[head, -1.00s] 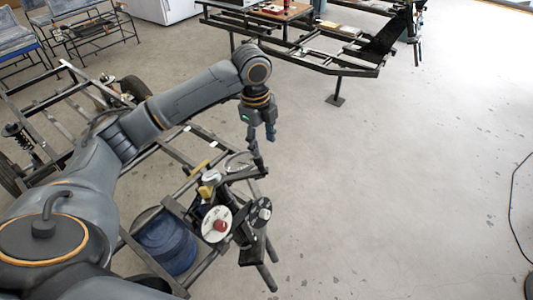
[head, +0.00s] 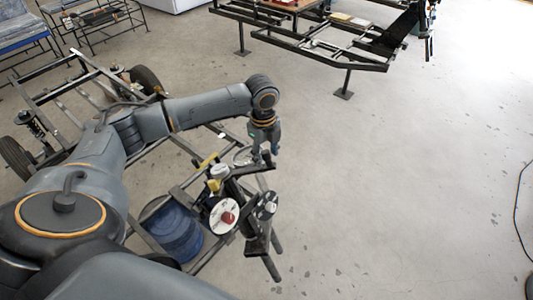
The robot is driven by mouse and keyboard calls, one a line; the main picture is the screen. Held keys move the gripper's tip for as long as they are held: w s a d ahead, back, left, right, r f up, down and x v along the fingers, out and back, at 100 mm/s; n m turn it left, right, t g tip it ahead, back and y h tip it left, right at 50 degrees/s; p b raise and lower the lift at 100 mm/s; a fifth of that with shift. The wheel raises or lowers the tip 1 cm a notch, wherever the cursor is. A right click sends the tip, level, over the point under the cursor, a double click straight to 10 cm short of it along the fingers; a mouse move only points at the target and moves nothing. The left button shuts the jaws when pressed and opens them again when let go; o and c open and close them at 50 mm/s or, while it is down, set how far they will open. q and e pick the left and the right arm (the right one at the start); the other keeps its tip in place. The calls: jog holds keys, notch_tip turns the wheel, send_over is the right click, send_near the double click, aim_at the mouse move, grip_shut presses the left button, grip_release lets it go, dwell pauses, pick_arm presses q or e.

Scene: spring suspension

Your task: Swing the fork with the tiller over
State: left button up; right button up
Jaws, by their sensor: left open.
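The fork (head: 264,236) is a dark metal assembly with two round prongs at the front right end of a low frame. The tiller (head: 250,170) is a dark bar at the fork's top. My left gripper (head: 265,154) points down just above the tiller's right end with its fingers apart. It overlaps the bar in the picture, and I cannot tell whether it touches. My right gripper is out of view.
A white disc with a red hub (head: 223,216) and a blue drum (head: 172,233) sit beside the fork in the frame. A wheeled chassis (head: 76,84) stands at left, a raised dark frame (head: 333,51) at the back. The floor (head: 410,200) at right is clear.

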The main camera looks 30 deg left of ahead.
pick_arm(q)
jog(key=shift+f, duration=0.65)
grip_shut()
jog(key=shift+w, duration=0.15)
